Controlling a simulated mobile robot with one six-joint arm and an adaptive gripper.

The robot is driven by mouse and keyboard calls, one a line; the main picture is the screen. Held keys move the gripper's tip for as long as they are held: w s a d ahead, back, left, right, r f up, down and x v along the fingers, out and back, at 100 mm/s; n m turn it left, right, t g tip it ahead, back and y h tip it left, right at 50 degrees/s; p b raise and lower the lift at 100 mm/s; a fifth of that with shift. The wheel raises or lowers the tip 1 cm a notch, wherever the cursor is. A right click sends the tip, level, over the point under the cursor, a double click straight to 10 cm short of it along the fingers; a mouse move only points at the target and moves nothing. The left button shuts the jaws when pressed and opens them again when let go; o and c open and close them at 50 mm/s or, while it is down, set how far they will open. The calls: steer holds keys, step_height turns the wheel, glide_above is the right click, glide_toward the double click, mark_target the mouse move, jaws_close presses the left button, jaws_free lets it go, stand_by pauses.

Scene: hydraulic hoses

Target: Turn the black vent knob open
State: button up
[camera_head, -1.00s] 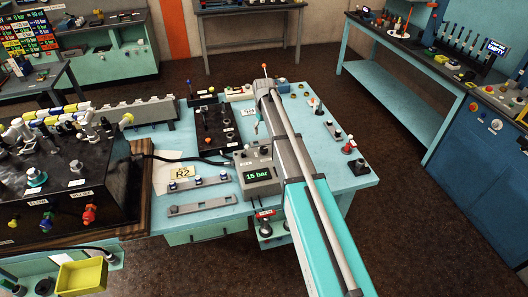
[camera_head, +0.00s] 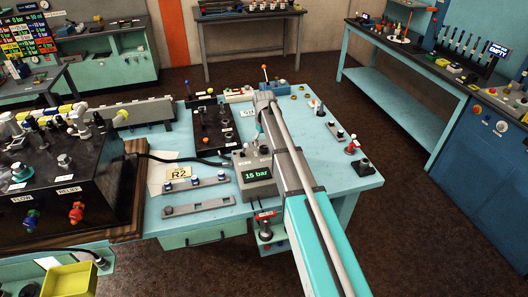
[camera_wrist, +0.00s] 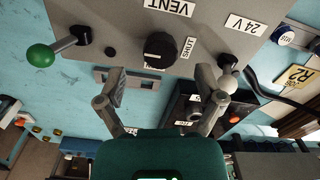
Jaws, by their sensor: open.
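The black vent knob (camera_wrist: 160,47) is round and sits on a grey panel (camera_wrist: 118,22), below an upside-down VENT label, in the wrist view. My gripper (camera_wrist: 165,98) is open and empty. Its two fingers stand apart, below the knob in the picture and not touching it. One finger is to the left and one to the right of the knob's line. In the head view my arm covers the area around my gripper, and I cannot make out the vent knob there.
A green-ball lever (camera_wrist: 42,54) sticks out left of the knob, and a white-ball lever (camera_wrist: 228,82) is close by the right finger. A grey box reading 15 bar (camera_head: 257,175) stands beside my arm. The R2 card (camera_head: 178,172) lies to its left.

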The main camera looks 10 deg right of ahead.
mark_target(264, 148)
steer(key=shift+f+b, duration=1.5)
steer(key=shift+f, duration=0.3)
steer(key=c, duration=1.1)
